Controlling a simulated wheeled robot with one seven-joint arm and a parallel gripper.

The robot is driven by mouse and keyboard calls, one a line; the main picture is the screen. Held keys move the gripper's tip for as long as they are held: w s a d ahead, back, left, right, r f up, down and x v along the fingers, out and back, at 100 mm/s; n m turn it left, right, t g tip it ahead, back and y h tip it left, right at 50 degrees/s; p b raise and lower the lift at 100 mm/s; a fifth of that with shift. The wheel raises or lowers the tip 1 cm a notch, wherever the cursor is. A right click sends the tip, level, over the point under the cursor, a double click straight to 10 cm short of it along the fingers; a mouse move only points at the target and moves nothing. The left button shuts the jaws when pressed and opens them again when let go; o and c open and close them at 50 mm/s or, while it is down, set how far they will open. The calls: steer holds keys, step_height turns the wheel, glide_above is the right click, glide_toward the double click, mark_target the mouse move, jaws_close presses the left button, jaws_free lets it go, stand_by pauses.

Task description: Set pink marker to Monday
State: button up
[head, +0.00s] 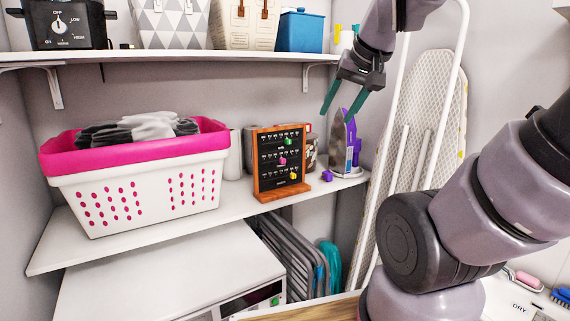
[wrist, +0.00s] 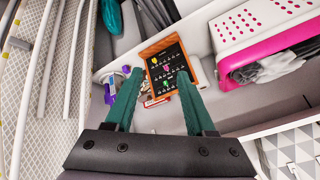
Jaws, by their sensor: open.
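A black calendar board (head: 265,170) in an orange-brown wooden frame stands upright on the middle shelf, with three rows of small white labels too small to read. The pink marker (head: 282,161) is on its middle row, left of the row's right end. A green marker (head: 289,141) is on the top row and a yellow marker (head: 293,177) on the bottom row. My gripper (head: 338,112) is open and empty, above and right of the board, apart from it. In the wrist view the board and the pink marker (wrist: 166,69) appear beyond my fingers (wrist: 157,80).
A white and pink laundry basket (head: 135,190) stands left of the board. Right of it are a purple block (head: 327,176), a purple iron (head: 347,145) and a leaning ironing board (head: 425,110). An upper shelf (head: 170,55) overhangs. Jars stand behind the board.

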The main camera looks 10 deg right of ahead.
steer(key=w+d+f+n+t+h, duration=0.1)
steer(key=w+d+f, duration=0.1)
steer(key=w, duration=0.4)
steer(key=w+d+f+n+h, duration=0.1)
steer(key=w+d+f, duration=0.1)
steer(key=w, duration=0.4)
steer(key=n+t+y, duration=0.2)
steer(key=n+t, duration=0.2)
glide_toward(284, 161)
steer(key=s+d+r, duration=0.3)
steer(key=s+d, duration=0.1)
steer(key=d, duration=0.2)
steer(key=w+a+f+n+t+y, duration=0.1)
steer(key=w+a+f+t+y, duration=0.15)
steer(key=f+t+y, duration=0.4)
steer(key=w+a, duration=0.1)
steer(key=w, duration=0.2)
steer(key=w+a+g+h, duration=0.1)
steer(key=w, duration=0.2)
steer(key=w+a+f+h, duration=0.1)
steer(key=w+a, duration=0.1)
steer(key=w, duration=0.1)
steer(key=shift+f+g, duration=0.1)
steer(key=shift+g, duration=0.25)
jaws_close()
steer(key=shift+a, duration=0.1)
